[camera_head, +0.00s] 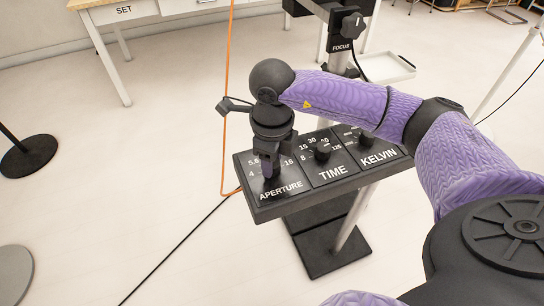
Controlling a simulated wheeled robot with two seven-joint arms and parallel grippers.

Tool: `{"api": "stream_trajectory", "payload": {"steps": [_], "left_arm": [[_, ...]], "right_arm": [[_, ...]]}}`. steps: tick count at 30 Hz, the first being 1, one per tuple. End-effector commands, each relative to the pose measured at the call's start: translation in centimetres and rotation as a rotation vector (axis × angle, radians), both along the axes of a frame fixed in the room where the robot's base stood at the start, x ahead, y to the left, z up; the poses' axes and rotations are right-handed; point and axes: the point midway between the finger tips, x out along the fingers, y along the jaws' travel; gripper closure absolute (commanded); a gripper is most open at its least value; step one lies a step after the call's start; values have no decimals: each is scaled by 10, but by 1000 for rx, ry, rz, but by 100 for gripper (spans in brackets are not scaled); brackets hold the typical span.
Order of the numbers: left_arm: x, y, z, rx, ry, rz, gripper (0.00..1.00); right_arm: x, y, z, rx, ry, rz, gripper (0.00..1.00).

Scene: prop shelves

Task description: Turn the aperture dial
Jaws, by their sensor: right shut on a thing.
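A black control panel (293,194) stands on a post with a flat base. It carries three dials side by side, labelled APERTURE, TIME and KELVIN. My right gripper (269,168) points down over the aperture section (281,191) at the left end and is shut on the aperture dial, which the fingers mostly hide. The numbers 5.6, 4 and 16 show around it. The time dial (322,152) and the kelvin dial (366,138) stand free to the right. My left gripper is not in view.
A black focus knob (353,25) is on a stand behind the panel. An orange cable (226,100) hangs just left of my gripper, and a black cable (180,245) runs along the floor. A white table (110,15) stands at the back left. The floor at left is mostly clear.

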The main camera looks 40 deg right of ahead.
Motion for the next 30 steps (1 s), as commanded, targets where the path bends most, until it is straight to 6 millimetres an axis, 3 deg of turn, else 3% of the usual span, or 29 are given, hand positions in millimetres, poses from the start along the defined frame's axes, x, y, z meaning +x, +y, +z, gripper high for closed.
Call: {"api": "stream_trajectory", "payload": {"steps": [1,6,14,17,24,30], "left_arm": [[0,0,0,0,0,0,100],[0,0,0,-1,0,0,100],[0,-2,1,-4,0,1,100],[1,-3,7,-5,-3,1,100],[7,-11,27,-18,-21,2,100],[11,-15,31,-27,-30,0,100]], "right_arm": [[1,0,1,0,-4,-1,49],[1,0,1,0,-2,-1,18],[0,0,2,0,-2,-1,18],[1,0,19,2,-5,-1,18],[1,0,80,0,-6,-1,18],[1,0,100,0,-4,-2,18]]}}
